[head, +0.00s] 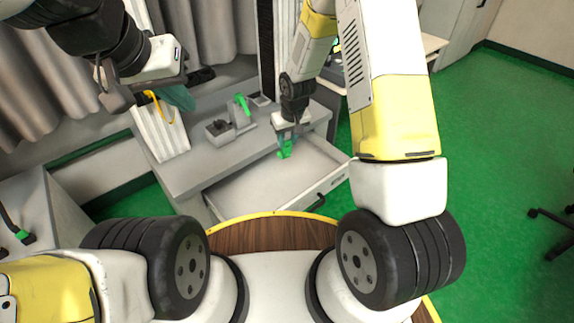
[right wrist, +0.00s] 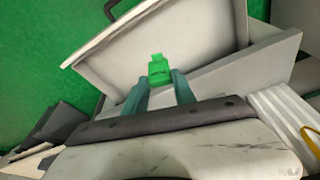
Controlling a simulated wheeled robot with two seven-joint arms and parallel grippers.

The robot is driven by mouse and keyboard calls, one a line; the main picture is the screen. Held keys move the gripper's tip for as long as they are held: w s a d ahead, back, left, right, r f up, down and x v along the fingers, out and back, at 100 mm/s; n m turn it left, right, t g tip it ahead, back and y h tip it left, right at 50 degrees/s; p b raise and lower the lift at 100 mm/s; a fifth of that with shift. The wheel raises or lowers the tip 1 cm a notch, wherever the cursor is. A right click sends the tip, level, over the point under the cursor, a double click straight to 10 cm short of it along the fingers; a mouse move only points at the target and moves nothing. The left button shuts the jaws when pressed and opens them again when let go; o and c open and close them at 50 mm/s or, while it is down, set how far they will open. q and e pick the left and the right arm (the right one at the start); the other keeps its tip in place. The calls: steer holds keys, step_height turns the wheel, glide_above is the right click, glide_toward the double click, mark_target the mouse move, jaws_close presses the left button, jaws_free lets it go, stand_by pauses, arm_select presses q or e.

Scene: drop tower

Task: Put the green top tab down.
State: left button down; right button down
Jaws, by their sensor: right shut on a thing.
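The green top tab (head: 285,149) is held at the tip of my right gripper (head: 288,137), over the open drawer in the head view. In the right wrist view the green tab (right wrist: 160,70) sits between the teal fingertips of my right gripper (right wrist: 160,86), which is shut on it. Pale drawer floor shows behind the tab; I cannot tell whether the tab touches it. My left gripper (head: 178,97) is at the upper left, beside a white ribbed column and a yellow loop. Its fingers are seen edge-on, so its opening is unclear.
The open drawer (head: 235,198) looks otherwise empty and has a dark handle. A grey desk (head: 180,172) carries a small grey device with another green part (head: 241,104). A green-ended item (head: 22,236) lies on a grey surface at the left. A round wooden top is in front.

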steer(key=shift+s+a+f+n+y, duration=0.15)
steer(key=shift+a+f+n, duration=0.55)
steer(key=shift+f, duration=3.7)
steer(key=shift+a+f+n+y, duration=0.1)
steer(key=shift+a+f+n, duration=0.55)
steer(key=shift+f, duration=3.7)
steer(key=shift+s+a+f+n+y, duration=0.2)
steer(key=shift+a+f, duration=0.9)
steer(key=shift+f, duration=3.3)
steer(key=shift+w, duration=0.15)
steer(key=shift+f+g, duration=0.15)
steer(key=shift+g, duration=0.15)
steer(key=c, duration=1)
jaws_free()
steer(key=shift+c, duration=0.2)
